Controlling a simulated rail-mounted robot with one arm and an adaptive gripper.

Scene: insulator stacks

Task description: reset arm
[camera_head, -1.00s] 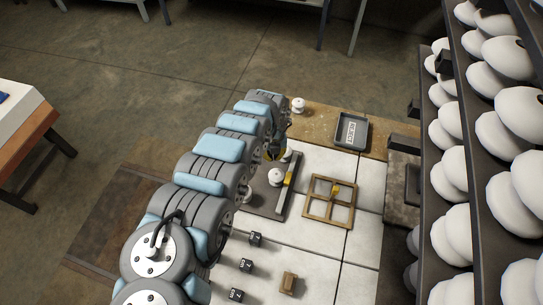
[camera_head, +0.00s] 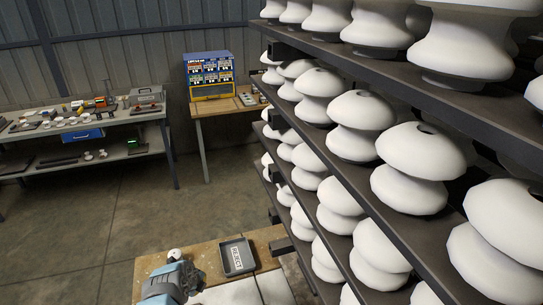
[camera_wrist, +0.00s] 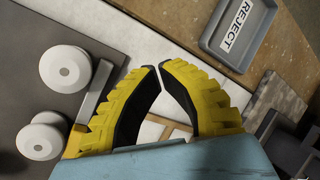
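My gripper (camera_wrist: 158,69) shows in the wrist view with two yellow ribbed fingers and black inner pads. Its fingertips nearly meet, and nothing is held between them. Below the gripper, two white insulators (camera_wrist: 65,69) (camera_wrist: 40,141) stand on a dark grey plate (camera_wrist: 75,20) at the left. Part of a wooden frame (camera_wrist: 178,130) shows behind the fingers. In the head view my arm is at the bottom edge, and the gripper cannot be made out there.
A grey REJECT tray (camera_head: 238,258) lies on a brown board; it also shows in the wrist view (camera_wrist: 232,27). A white insulator (camera_head: 175,254) stands nearby. Tall racks of white insulators (camera_head: 365,110) fill the right. A workbench (camera_head: 85,122) stands far back left, with open floor before it.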

